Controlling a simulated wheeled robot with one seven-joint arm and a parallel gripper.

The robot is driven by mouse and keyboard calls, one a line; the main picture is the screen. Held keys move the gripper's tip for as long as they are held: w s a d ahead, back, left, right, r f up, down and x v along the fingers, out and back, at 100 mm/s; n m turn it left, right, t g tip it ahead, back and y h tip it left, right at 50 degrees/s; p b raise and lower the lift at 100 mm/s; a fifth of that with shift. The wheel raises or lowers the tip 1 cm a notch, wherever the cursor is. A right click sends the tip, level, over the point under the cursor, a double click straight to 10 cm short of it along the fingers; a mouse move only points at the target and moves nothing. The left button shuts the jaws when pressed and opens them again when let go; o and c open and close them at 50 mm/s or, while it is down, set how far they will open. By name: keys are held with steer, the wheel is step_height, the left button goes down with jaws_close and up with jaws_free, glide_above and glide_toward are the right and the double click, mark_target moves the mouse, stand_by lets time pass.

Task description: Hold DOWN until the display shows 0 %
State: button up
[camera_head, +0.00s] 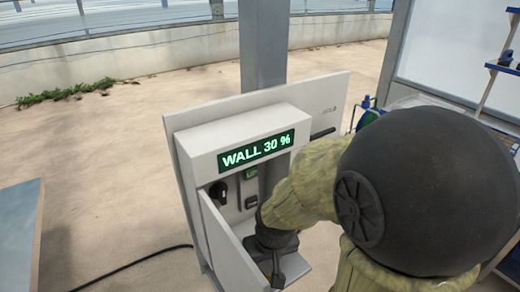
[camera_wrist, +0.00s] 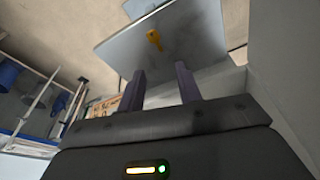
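The display (camera_head: 256,149) on the grey control box (camera_head: 205,150) reads "WALL 30 %" in green. Below it is a green button marked UP (camera_head: 251,173). A darker button (camera_head: 251,202) sits under that; its label is too small to read. My gripper (camera_head: 277,278) is in front of the box, low and to the right of the buttons, apart from them. In the wrist view my gripper (camera_wrist: 161,84) has two fingers standing apart with nothing between them. My arm hides the right part of the box.
A black knob (camera_head: 218,191) sits left of the buttons. An open door panel (camera_head: 229,250) stands at the box's front left. In the wrist view a yellow key-like thing (camera_wrist: 154,39) is on a pale panel (camera_wrist: 120,45). A cable (camera_head: 135,264) runs along the floor.

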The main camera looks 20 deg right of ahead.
jaws_close()
stand_by(1.9)
